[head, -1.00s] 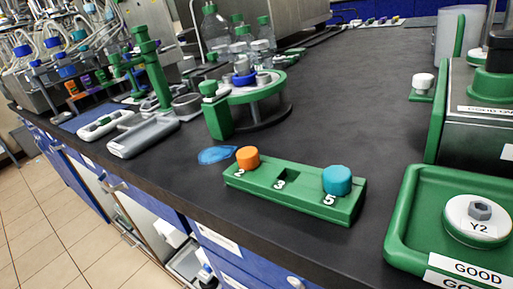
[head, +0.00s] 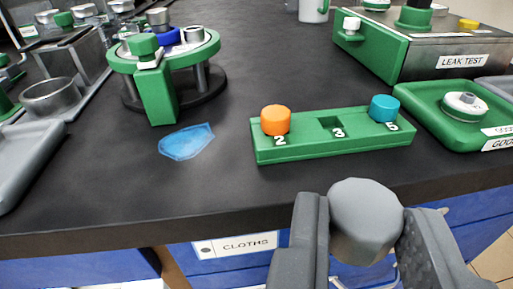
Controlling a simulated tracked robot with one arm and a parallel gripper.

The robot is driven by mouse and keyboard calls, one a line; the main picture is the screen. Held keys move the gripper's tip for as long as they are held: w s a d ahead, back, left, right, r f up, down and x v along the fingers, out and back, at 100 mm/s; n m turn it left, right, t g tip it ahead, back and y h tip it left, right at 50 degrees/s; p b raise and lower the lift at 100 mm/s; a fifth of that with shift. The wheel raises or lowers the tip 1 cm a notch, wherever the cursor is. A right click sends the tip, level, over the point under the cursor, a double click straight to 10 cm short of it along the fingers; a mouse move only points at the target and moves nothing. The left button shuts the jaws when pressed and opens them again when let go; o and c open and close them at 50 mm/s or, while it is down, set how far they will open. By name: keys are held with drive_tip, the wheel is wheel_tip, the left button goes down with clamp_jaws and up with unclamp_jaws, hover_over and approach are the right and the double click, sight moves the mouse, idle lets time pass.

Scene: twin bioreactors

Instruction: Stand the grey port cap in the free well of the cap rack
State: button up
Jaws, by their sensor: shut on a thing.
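The grey port cap (head: 364,220) is held between the two dark fingers of my gripper (head: 365,235), in front of the bench edge at the lower right of the head view. The cap looks tilted, its round end towards the bench. The green cap rack (head: 330,150) lies on the black bench beyond the gripper. Its middle well (head: 331,124), marked 3, is empty. An orange cap (head: 275,120) stands in the well marked 2 and a blue cap (head: 384,108) in the well marked 5. The cap is apart from the rack.
A blue cloth-like patch (head: 186,141) lies left of the rack. A round green stand (head: 163,50) is behind it. A green tray (head: 450,125) and the leak test box (head: 430,55) stand to the right. Below the bench edge is a drawer labelled CLOTHS (head: 237,245).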

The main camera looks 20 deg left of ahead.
sight(347, 254)
drive_tip(key=shift+a, duration=0.25)
drive_tip(key=b+x, duration=0.1)
drive_tip(key=x, duration=0.4)
drive_tip(key=r+b+x, duration=0.1)
drive_tip(key=x, duration=0.4)
drive_tip(key=b+x, duration=0.1)
drive_tip(key=x, duration=0.4)
drive_tip(key=shift+w+r, duration=0.1)
drive_tip(key=shift+w, duration=0.45)
drive_tip(key=shift+s+f+b, duration=0.1)
drive_tip(key=shift+f+b, duration=1.05)
drive_tip(key=shift+f, duration=0.55)
drive_tip(key=shift+f, duration=0.1)
drive_tip(key=o, duration=1)
drive_tip(key=shift+c, duration=0.2)
drive_tip(key=shift+s, duration=0.1)
drive_tip(key=p+v, duration=0.2)
drive_tip(key=v, duration=1)
drive_tip(key=shift+p, duration=0.35)
